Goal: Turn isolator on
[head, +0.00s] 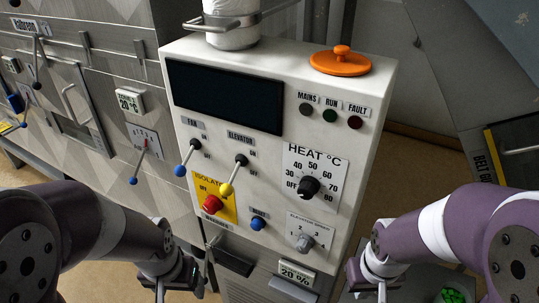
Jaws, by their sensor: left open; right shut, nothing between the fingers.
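The isolator is a red rotary knob (212,203) on a yellow plate (229,211) labelled ISOLATOR, at the lower left of the white control panel (270,185). Its exact pointing direction is too small to tell. My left gripper (184,285) is open, low in the head view, below and left of the knob and apart from it. My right gripper (380,290) is shut and empty at the bottom, right of the panel. Both grippers are partly cut off by the lower edge.
Above the isolator are a blue-tipped fan lever (186,160) and a yellow-tipped elevator lever (234,176). A blue button (258,223), a black heat knob (309,187) and a grey knob (305,242) lie to its right. The three indicator lamps (330,116) look dark.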

